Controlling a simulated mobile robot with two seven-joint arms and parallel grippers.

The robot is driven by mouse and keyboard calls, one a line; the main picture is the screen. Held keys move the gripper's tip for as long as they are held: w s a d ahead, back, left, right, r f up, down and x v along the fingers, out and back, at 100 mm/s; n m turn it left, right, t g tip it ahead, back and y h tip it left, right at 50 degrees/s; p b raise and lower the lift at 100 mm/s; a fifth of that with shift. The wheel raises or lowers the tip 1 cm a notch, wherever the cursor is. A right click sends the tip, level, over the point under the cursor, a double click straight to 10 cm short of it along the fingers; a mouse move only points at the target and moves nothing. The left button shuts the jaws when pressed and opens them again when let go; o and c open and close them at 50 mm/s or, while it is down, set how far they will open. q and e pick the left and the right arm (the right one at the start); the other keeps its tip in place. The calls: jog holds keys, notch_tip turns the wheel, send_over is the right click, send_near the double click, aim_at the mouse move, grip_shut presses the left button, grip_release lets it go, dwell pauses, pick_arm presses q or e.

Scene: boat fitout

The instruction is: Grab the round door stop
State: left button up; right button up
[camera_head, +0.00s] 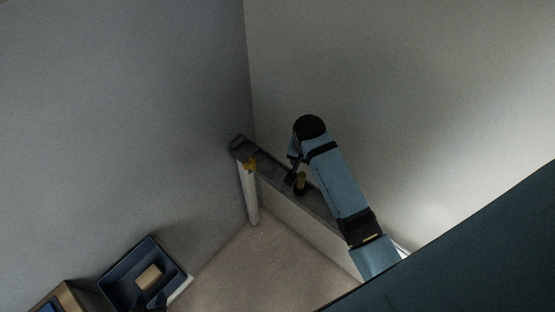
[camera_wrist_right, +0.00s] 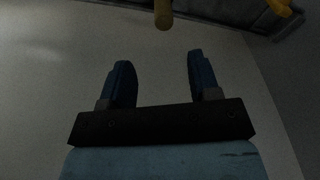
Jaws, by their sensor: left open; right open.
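A small round tan-olive piece, which looks like the round door stop (camera_head: 301,184), stands on the grey ledge. Its tan cylindrical end also shows at the top of the right wrist view (camera_wrist_right: 163,17). My right gripper (camera_head: 293,171) is close beside it in the head view. In the wrist view my right gripper (camera_wrist_right: 160,62) has its two blue fingers apart with nothing between them. The stop lies beyond the fingertips, roughly in line with the gap. A dark shape at the bottom left, likely my left gripper (camera_head: 150,302), is partly cut off beside the blue bin.
The narrow ledge (camera_head: 272,173) runs along the right-hand wall. A yellow-orange part (camera_head: 249,164) sits at its far end above a white post (camera_head: 248,195). A blue bin (camera_head: 125,270) holding a tan block (camera_head: 149,277) is at lower left. Walls meet behind the ledge.

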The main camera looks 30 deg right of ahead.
aim_at(301, 178)
jog(key=f, duration=0.6)
jog(key=shift+w+d+f, duration=0.25)
jog(key=shift+w+f, duration=0.1)
jog(key=shift+w, duration=0.05)
jog(key=shift+w+d+f+p, duration=0.15)
jog(key=shift+f+p, duration=0.1)
jog(key=shift+f, duration=0.8)
jog(key=shift+w+a+f+p, duration=0.1)
jog(key=shift+w+f+p, duration=0.15)
jog(key=shift+f, duration=0.85)
jog(key=shift+w+d+f+p, duration=0.1)
jog(key=shift+f+p, duration=0.15)
jog(key=shift+f, duration=0.8)
grip_shut()
